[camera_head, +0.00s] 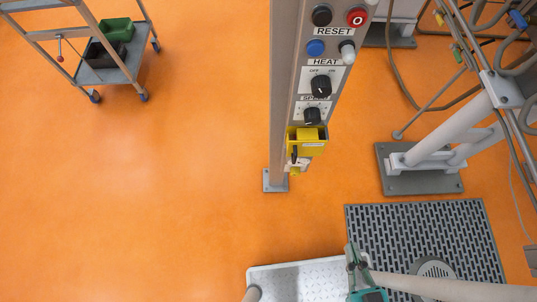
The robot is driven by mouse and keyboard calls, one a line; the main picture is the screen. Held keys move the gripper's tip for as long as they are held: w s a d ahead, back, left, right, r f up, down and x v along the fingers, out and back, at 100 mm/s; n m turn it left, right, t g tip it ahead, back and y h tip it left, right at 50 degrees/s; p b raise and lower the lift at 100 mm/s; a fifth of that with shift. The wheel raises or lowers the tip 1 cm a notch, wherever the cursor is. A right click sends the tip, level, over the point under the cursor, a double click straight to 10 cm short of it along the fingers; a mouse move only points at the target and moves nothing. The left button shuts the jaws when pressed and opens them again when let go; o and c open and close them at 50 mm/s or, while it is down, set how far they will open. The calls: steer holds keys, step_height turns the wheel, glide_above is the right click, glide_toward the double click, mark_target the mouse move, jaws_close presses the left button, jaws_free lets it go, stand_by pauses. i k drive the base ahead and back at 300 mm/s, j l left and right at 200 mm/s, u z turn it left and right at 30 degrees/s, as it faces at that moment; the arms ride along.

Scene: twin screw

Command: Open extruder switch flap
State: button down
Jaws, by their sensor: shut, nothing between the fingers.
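The yellow extruder switch housing with its flap (309,142) sits low on the grey control post, below the black dials. It looks like a small box standing out from the panel; I cannot tell how far the flap stands open. A small black part hangs at its left side, with a small yellow piece (295,171) under it. My gripper (353,251), teal with grey fingers, reaches in from the bottom edge. It is shut and empty, below and right of the switch and apart from it. The switch inside the housing is hidden.
Above the flap are the SPEED dial (312,116), HEAT dial (320,86), a blue button (316,47) and a red button (357,17). A white step plate (285,281), a beige rail (450,290) and a floor grate (410,225) lie low. A trolley (115,72) stands upper left. Orange floor is clear.

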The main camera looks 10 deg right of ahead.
mark_target(308, 143)
steer(key=k+l+u, duration=0.4)
steer(key=k, duration=0.45)
steer(key=l, duration=0.1)
